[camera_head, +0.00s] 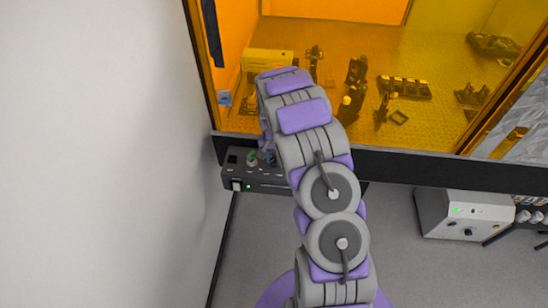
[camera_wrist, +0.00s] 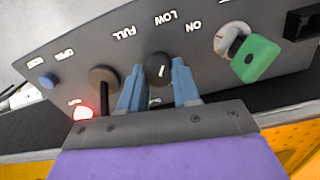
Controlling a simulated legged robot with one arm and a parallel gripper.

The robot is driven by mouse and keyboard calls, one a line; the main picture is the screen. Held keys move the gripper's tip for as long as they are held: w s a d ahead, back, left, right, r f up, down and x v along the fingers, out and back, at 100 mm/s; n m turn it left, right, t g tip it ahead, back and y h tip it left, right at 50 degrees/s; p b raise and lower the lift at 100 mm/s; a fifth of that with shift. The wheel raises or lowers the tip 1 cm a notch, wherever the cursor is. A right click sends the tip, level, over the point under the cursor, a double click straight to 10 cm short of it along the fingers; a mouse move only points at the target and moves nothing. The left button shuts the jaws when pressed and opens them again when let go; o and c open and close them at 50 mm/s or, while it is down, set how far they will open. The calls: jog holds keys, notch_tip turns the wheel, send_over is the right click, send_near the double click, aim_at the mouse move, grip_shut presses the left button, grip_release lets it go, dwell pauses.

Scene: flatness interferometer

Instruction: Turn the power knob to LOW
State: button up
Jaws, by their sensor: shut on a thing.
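The power knob (camera_wrist: 157,62) is a small round black knob on a dark grey panel (camera_wrist: 208,75), seen upside down in the wrist view. LOW and FULL are printed near it. A short white mark shows on its face; I cannot tell surely which label it points to. My gripper (camera_wrist: 160,75) has its two blue-grey fingers on either side of the knob, shut on it. In the head view the control box (camera_head: 231,180) sits under the window ledge, and my arm hides most of the gripper and the knob.
Beside the knob are a black lever-like control (camera_wrist: 103,76), a lit red lamp (camera_wrist: 83,113), a blue button (camera_wrist: 47,80) and a switch with a green tag (camera_wrist: 256,58). An orange-windowed enclosure (camera_head: 335,25) stands above the box. A white wall (camera_head: 95,150) is close on the left.

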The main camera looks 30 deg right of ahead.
aim_at(273, 159)
jog(key=shift+s+f, duration=0.1)
jog(key=o, duration=1.1)
jog(key=shift+c, duration=0.2)
notch_tip(273, 159, up, 17)
jog(key=p, duration=0.1)
jog(key=shift+w+a+r, duration=0.15)
jog(key=shift+w+r, duration=0.05)
jog(key=shift+w, duration=0.05)
